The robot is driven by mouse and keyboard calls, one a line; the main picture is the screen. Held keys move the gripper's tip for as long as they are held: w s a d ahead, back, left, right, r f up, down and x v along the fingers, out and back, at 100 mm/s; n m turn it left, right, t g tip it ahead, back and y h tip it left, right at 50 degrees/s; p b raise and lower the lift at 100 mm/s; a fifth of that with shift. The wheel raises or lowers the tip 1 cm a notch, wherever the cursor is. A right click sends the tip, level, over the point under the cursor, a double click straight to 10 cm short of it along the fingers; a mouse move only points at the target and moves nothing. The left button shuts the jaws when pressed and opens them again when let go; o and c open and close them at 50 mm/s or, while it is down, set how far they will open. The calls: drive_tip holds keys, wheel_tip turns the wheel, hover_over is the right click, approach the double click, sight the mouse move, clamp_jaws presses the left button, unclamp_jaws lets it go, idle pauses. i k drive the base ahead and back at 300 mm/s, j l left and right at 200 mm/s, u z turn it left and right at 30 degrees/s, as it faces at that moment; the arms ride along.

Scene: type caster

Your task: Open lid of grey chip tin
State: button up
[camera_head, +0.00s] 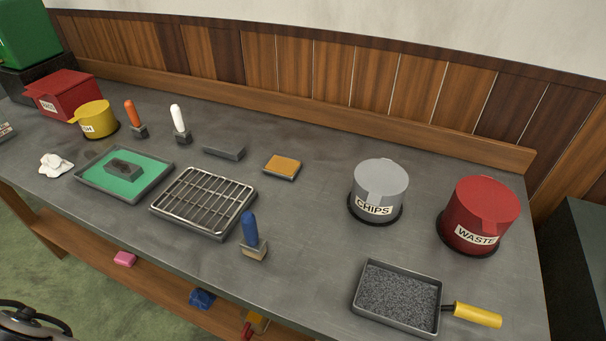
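The grey chip tin (377,190) stands upright on the right half of the workbench, with a white "CHIPS" label on its front. The tin stands on a dark round base. No gripper can be made out in this view. A dark curved part at the bottom left corner is too cut off to tell.
A red "WASTE" tin (480,215) stands right of the grey tin. A tray of dark grit (439,306) with a yellow handle lies in front. Bare bench (315,225) surrounds the tin's left side.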

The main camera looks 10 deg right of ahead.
sight(379, 177)
drive_tip(key=k+j, duration=0.1)
drive_tip(key=k, duration=0.4)
drive_tip(key=k+j, duration=0.1)
drive_tip(key=k, duration=0.35)
drive_tip(key=j+z, duration=0.05)
